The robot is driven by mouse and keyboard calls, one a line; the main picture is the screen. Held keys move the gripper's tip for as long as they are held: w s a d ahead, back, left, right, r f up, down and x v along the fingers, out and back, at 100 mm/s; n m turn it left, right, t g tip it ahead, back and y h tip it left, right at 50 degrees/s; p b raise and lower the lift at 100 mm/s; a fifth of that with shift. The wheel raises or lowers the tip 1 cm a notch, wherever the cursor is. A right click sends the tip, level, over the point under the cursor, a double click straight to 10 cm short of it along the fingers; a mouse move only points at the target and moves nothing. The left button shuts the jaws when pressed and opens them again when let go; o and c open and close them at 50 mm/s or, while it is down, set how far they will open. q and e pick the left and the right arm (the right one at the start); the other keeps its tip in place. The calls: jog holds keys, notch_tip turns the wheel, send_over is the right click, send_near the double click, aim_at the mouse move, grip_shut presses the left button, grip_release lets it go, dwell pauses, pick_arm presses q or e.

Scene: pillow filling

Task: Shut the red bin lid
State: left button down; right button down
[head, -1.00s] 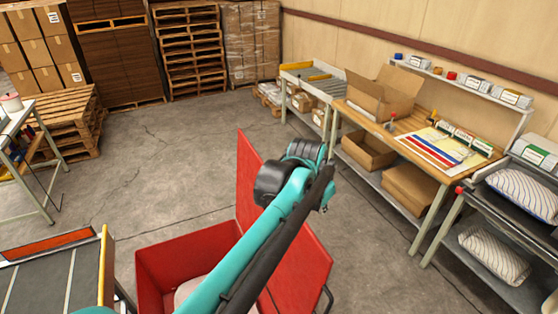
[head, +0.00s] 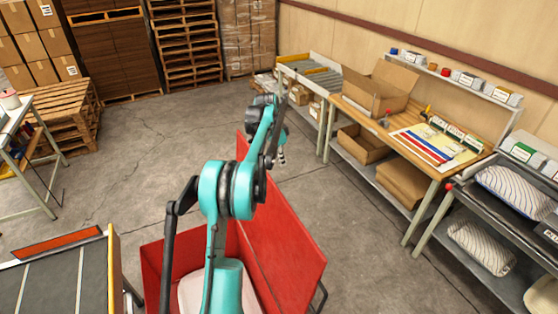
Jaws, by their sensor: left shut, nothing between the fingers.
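The red bin (head: 153,272) stands on the floor at the bottom of the head view, with a pale thing (head: 189,292) inside it. Its red lid (head: 290,248) is open, a large flat panel standing up and leaning outward along the right side of the bin. My left arm reaches over the bin and hides part of the bin and lid. My left gripper (head: 281,157) is small at the arm's far end, just beyond the lid's upper edge in the picture; it is shut and empty. I cannot tell whether it touches the lid. My right gripper is out of view.
A conveyor (head: 62,278) with a yellow side rail lies left of the bin. A wooden workbench (head: 350,107) with cartons stands at the right, and a rack with striped pillows (head: 512,190) at the far right. The floor (head: 150,170) behind the bin is clear.

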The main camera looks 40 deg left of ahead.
pick_arm(q)
jog(key=a+x, duration=0.1)
jog(key=x, duration=0.6)
jog(key=shift+s+a+r+p, duration=0.1)
jog(key=shift+s+a+p, duration=0.15)
jog(key=shift+s, duration=0.65)
jog(key=shift+s+a+r+p, duration=0.1)
jog(key=shift+s+a+p, duration=0.1)
jog(key=shift+s, duration=0.65)
